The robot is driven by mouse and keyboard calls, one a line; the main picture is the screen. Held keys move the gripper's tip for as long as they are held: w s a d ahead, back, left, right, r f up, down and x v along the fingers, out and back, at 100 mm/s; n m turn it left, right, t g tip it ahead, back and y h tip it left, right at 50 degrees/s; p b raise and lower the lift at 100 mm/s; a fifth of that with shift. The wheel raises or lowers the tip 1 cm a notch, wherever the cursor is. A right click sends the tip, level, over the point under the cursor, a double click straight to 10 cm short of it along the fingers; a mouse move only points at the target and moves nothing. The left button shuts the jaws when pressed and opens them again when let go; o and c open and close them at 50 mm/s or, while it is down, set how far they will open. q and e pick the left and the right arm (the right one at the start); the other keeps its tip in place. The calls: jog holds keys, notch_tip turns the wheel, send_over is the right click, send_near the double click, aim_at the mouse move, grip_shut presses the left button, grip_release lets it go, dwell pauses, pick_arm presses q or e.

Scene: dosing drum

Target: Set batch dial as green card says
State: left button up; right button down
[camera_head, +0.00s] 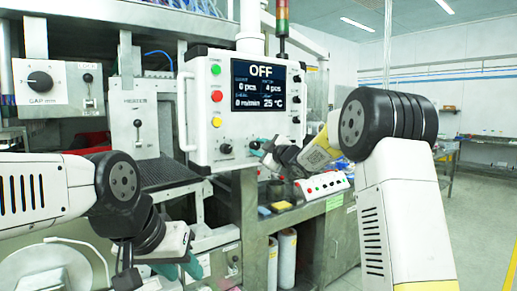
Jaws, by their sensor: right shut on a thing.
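The white control panel (190,112) hangs in the middle, with a screen (266,86) reading OFF, 0 pcs, 4 pcs, 0 m/min and 25 °C. A black knob (225,149) is at its lower left. My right gripper (259,148) is at the panel's lower edge, right of that knob, shut on a dial there that its fingers mostly hide. My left gripper (182,268) is low at the front, apart from the panel; its teal fingers are partly hidden, so its opening is unclear. A green card (334,202) is on the bench front below; its writing is too small to read.
A box with a GAP dial (40,80) is at the left. A small button box (322,184) stands on the bench behind my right forearm. Green, red and yellow buttons line the panel's left side. Open floor lies at the right.

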jog(key=n, duration=0.4)
jog(key=shift+n+y, duration=0.3)
jog(key=shift+n, duration=2.8)
jog(key=c, duration=1)
grip_release()
jog(key=v, duration=0.7)
jog(key=shift+s+d, duration=0.25)
jog(key=shift+d, duration=0.1)
jog(key=shift+d, duration=0.1)
